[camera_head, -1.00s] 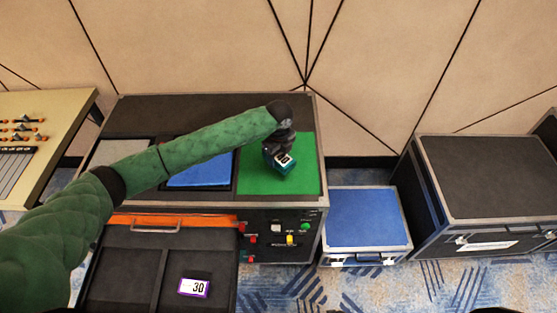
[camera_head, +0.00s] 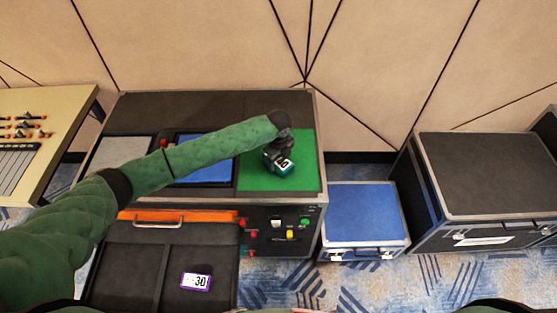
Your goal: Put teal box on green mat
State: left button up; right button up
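The teal box (camera_head: 284,169), with a white label on top, is at the middle of the green mat (camera_head: 306,179) on the black case. My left gripper (camera_head: 276,154) is directly above the box, its dark fingers at the box's far side. The fingertips are small and partly hidden by the arm, so I cannot tell whether they grip it. The box looks at or very close to the mat's surface. My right gripper is not in view.
A blue mat (camera_head: 210,172) lies left of the green one, partly behind my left arm. A purple-edged box marked 30 (camera_head: 196,281) lies in the open drawer (camera_head: 135,262). A blue-topped case (camera_head: 362,212) and a larger black case (camera_head: 487,175) stand right.

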aim_at(279, 160)
pick_arm(q)
jog(key=o, duration=0.3)
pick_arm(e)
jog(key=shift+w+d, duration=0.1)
pick_arm(q)
jog(key=shift+r, duration=0.15)
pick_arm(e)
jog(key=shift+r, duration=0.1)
pick_arm(q)
jog(key=shift+r, duration=0.2)
notch_tip(279, 160, up, 12)
jog(key=b, duration=0.4)
jog(key=shift+f+b, duration=0.15)
jog(key=shift+b, duration=0.25)
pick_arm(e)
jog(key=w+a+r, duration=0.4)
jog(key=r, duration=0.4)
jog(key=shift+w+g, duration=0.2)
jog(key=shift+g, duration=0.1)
pick_arm(q)
jog(key=shift+f, duration=0.1)
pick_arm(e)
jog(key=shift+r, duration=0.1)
